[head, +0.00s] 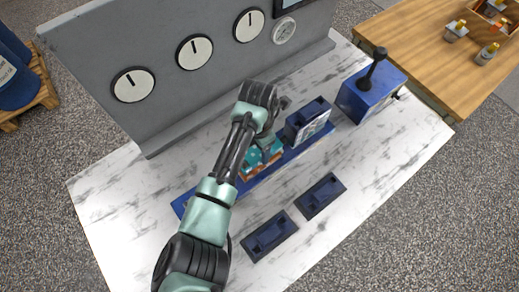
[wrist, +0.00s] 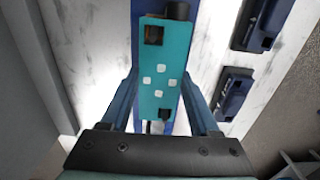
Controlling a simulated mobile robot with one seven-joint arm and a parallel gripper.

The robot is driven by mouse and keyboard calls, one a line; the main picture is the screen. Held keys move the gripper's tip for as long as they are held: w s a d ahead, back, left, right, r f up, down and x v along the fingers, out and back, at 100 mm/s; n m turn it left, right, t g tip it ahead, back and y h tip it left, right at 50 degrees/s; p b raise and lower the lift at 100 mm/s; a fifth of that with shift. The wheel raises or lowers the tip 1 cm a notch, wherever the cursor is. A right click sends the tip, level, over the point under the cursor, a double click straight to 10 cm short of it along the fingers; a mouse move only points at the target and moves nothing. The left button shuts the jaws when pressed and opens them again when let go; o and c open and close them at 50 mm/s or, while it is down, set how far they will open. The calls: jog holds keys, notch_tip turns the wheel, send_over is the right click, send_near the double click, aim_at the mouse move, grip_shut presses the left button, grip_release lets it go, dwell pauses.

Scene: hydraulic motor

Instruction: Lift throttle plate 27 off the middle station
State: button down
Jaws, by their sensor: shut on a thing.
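A teal plate (wrist: 162,50) with several pale round ports and a dark square recess lies between my fingers in the wrist view; I take it for throttle plate 27, though no number is readable. My gripper (wrist: 162,88) is shut on it, one finger along each long side. In the head view the teal plate (head: 252,160) shows partly, with orange-brown parts, at the middle of the long blue base (head: 290,157). My arm and hand hide much of it. I cannot tell whether it touches the base.
A dark blue block (head: 308,118) with a pale face stands on the base's right part. Beyond it is a blue box (head: 371,95) with a black lever. Two dark blue holders (head: 269,236) (head: 320,196) lie in front on the marble table (head: 385,150). A grey gauge panel (head: 100,50) rises behind.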

aim_at(258, 151)
notch_tip(258, 151, up, 10)
jog(key=p, duration=1)
dwell(0.5)
dwell(0.3)
